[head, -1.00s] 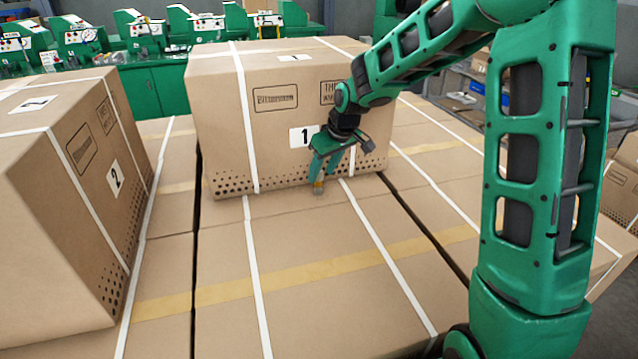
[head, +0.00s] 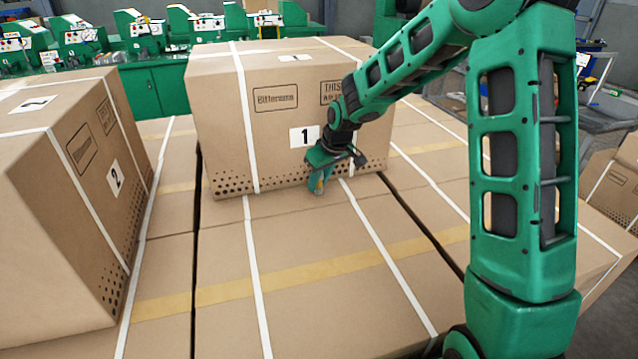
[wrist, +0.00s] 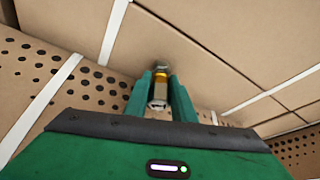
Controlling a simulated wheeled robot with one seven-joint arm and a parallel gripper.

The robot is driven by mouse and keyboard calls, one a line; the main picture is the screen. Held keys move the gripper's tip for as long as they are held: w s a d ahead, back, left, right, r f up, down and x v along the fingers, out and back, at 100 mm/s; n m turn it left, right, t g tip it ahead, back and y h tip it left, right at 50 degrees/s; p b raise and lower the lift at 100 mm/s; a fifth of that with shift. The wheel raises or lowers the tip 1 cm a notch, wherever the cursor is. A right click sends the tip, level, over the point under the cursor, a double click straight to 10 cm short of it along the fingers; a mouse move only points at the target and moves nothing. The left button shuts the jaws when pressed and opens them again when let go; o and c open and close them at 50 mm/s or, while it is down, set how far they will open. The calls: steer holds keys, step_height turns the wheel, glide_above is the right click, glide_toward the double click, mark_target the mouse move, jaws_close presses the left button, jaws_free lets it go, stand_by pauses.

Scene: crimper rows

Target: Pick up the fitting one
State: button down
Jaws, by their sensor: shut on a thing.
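The fitting (wrist: 160,90) is a small piece with a brass-coloured band and metallic ends. In the wrist view it stands between the two green fingers of my gripper (wrist: 160,97). My gripper is shut on it. In the head view the fitting (head: 319,186) shows only as a small bit at the fingertips. My gripper (head: 318,182) points down just in front of the box marked 1 (head: 290,110), low over the cardboard surface. Whether the fitting still touches that surface I cannot tell.
The box marked 2 (head: 60,190) stands at the left. Flat strapped cartons (head: 310,290) form the surface, with dark gaps between them. The surface in front of my gripper is clear. Green machines (head: 150,45) line the back.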

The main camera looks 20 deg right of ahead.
steer(key=shift+r, duration=0.15)
step_height(320, 180, up, 9)
steer(key=shift+d+r, duration=0.1)
steer(key=shift+r, duration=0.3)
